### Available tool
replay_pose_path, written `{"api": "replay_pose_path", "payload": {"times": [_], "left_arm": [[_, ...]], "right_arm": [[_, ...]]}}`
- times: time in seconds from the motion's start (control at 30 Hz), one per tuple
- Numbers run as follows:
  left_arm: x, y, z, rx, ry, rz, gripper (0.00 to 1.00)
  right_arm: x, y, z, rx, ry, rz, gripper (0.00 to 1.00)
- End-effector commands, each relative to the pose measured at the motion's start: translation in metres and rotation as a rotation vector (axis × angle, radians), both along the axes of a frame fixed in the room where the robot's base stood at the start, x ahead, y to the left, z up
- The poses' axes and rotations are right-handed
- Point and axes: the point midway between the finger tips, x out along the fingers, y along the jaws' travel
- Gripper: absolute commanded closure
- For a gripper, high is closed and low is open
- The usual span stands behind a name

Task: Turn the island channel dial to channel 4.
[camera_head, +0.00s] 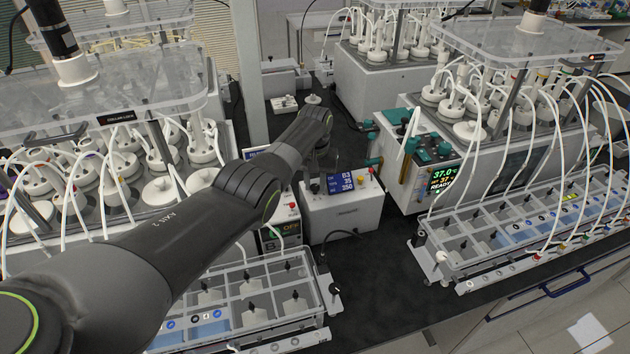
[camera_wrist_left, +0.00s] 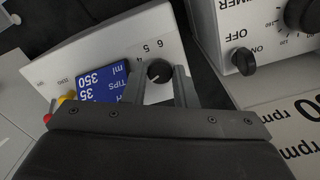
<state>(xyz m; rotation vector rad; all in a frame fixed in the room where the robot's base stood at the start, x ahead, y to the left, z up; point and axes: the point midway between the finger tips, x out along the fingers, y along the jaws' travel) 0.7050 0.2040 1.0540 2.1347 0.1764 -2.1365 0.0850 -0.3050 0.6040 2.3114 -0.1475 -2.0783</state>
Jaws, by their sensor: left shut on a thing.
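The island unit is a white box (camera_head: 343,208) with a blue display (camera_head: 340,182) that reads B3, 35 and 350 in the head view. In the left wrist view its display (camera_wrist_left: 103,83) shows upside down, and the small dark round dial (camera_wrist_left: 158,71) stands beside it. The numbers 4, 5 and 6 curve around the dial's upper side there. My left gripper (camera_wrist_left: 163,84) is shut on the dial, one finger on each side of it. In the head view the dial is hidden by my left gripper (camera_head: 316,178). My right gripper is not in view.
A red button (camera_head: 376,179) sits on the box's right. A stirrer unit with an OFF knob (camera_wrist_left: 244,61) is close by in the left wrist view. Reactors with tubes stand on both sides, and a clear rack (camera_head: 285,290) is in front.

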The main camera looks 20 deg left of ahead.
Motion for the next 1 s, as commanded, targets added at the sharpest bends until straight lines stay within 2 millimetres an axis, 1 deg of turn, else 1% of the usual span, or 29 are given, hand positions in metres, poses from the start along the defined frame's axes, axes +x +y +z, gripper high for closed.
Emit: {"api": "replay_pose_path", "payload": {"times": [0.6, 0.8, 1.0], "left_arm": [[0.0011, -0.0001, 0.0017, 0.001, -0.004, -0.571, 0.98], [0.0012, -0.0001, 0.0018, 0.001, -0.004, -0.717, 0.98], [0.0013, -0.0002, 0.0019, 0.001, -0.005, -0.815, 0.98]], "right_arm": [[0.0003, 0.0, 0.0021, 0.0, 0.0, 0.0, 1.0], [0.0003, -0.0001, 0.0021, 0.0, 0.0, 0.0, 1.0], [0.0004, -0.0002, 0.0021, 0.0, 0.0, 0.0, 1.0]]}}
